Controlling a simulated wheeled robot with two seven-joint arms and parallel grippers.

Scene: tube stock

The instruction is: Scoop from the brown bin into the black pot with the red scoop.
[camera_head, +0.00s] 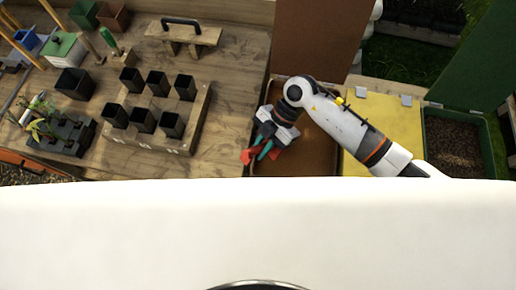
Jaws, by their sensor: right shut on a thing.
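My right gripper (266,147) is shut on the red scoop (249,156). It holds the scoop at the left edge of the brown bin (318,158). The gripper and arm hide part of the scoop, and I cannot tell whether the scoop holds anything. Several small black pots (173,125) stand in a wooden rack to the left of the bin. A larger black pot (75,83) stands further left on the table. My left gripper is not in view.
A yellow panel (392,125) lies right of the brown bin, and a green bin (455,145) of brown material stands beyond it. A raised brown lid (318,40) stands behind the brown bin. A black tray with seedlings (60,135) is at the left.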

